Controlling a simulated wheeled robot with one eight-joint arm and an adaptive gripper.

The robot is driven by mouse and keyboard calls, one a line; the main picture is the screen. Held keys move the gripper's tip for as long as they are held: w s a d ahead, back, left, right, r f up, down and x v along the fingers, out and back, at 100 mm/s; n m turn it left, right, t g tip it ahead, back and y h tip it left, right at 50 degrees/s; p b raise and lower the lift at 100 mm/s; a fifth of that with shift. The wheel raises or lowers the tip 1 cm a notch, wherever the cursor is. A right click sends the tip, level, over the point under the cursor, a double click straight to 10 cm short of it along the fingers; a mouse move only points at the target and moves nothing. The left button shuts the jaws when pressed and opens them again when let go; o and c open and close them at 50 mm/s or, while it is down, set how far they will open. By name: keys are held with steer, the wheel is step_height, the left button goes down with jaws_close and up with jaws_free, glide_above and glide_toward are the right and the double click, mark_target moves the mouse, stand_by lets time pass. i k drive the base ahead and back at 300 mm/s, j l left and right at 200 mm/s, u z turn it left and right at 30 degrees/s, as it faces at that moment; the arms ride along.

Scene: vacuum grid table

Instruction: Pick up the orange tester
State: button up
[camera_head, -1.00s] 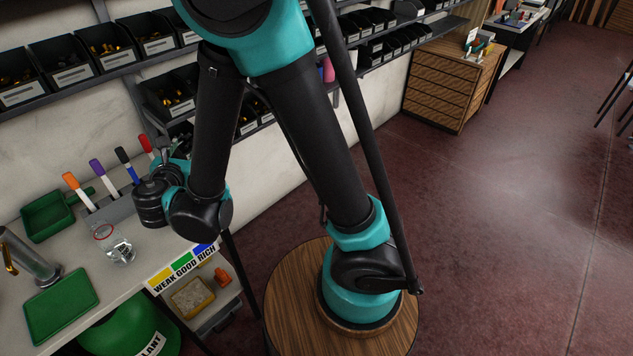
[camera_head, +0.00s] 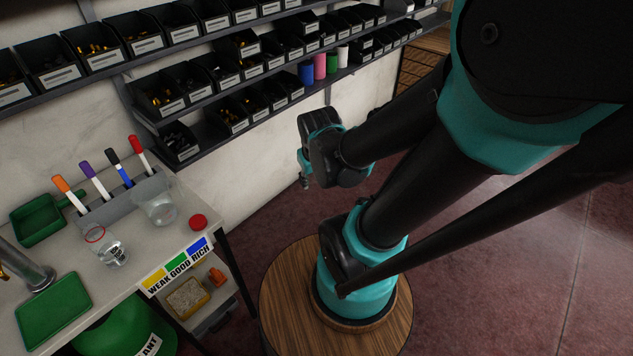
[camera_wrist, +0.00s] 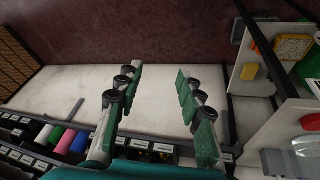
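A small orange object (camera_head: 217,276) lies on the lower shelf under the table's right end. It also shows at the right of the wrist view (camera_wrist: 249,72). An orange-capped marker (camera_head: 68,191) stands in the grey holder (camera_head: 97,216) on the table. I cannot tell by look alone which of these is the tester. My gripper (camera_wrist: 158,100) is open and empty in the wrist view, its two green-padded fingers apart. It is in front of the white wall, away from both orange things. In the head view the gripper is largely hidden behind my arm.
The table (camera_head: 133,279) holds a clear cup (camera_head: 156,205), a glass (camera_head: 113,252), a red cap (camera_head: 198,222) and green trays (camera_head: 53,308). A yellow sponge-like block (camera_head: 188,298) lies beside the orange object. Bin shelves (camera_head: 209,97) line the wall. Floor is free at right.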

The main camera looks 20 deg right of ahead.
mark_target(59, 182)
steer(key=u, duration=1.5)
